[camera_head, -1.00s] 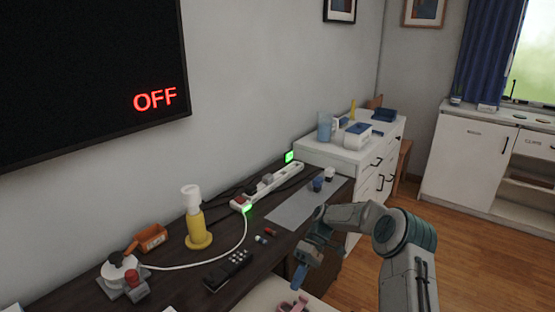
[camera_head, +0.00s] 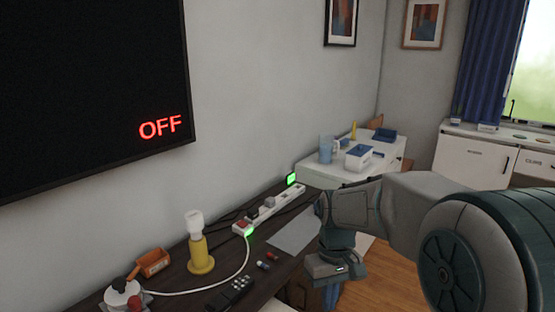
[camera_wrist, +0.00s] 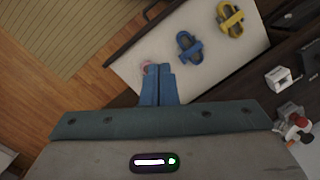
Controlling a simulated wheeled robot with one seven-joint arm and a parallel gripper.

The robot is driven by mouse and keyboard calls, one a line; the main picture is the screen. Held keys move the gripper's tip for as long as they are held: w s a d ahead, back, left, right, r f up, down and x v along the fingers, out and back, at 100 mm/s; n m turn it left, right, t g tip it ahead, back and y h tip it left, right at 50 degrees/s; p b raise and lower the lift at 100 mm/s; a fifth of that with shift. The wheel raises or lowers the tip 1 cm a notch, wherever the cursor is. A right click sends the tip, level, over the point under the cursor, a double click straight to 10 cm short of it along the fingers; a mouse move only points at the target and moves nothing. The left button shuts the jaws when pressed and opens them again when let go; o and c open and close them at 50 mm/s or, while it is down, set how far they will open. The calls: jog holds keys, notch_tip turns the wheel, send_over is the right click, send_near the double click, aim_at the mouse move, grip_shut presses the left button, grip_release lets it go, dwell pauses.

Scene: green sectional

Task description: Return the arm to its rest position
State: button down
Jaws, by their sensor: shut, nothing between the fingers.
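My arm crosses the right side of the head view, with its large rounded joint close to the camera. My gripper (camera_head: 331,296) hangs fingers-down in front of the dark desk. In the wrist view its two blue fingers (camera_wrist: 157,84) are together with nothing between them. They appear over a pale surface (camera_wrist: 135,60). A pink thing (camera_wrist: 147,66) shows just past the fingertips and is partly hidden.
The dark desk (camera_head: 185,285) carries a power strip (camera_head: 270,209), a yellow lamp (camera_head: 200,262) and a black remote (camera_head: 232,293). Blue (camera_wrist: 189,47) and yellow (camera_wrist: 230,19) clamp-like things lie on the pale surface. A white cabinet (camera_head: 325,177) stands beyond the arm.

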jog(key=s+d+r+m+t+p, duration=0.1)
jog(key=s+d+r+m+t, duration=0.1)
jog(key=s, duration=0.4)
jog(key=s+d+r+m+t+p, duration=0.1)
jog(key=s+d+r+m+t, duration=0.1)
jog(key=s, duration=0.4)
jog(key=shift+s+r+t, duration=0.2)
jog(key=shift+r+t, duration=0.1)
jog(key=shift+a, duration=0.1)
dwell(0.5)
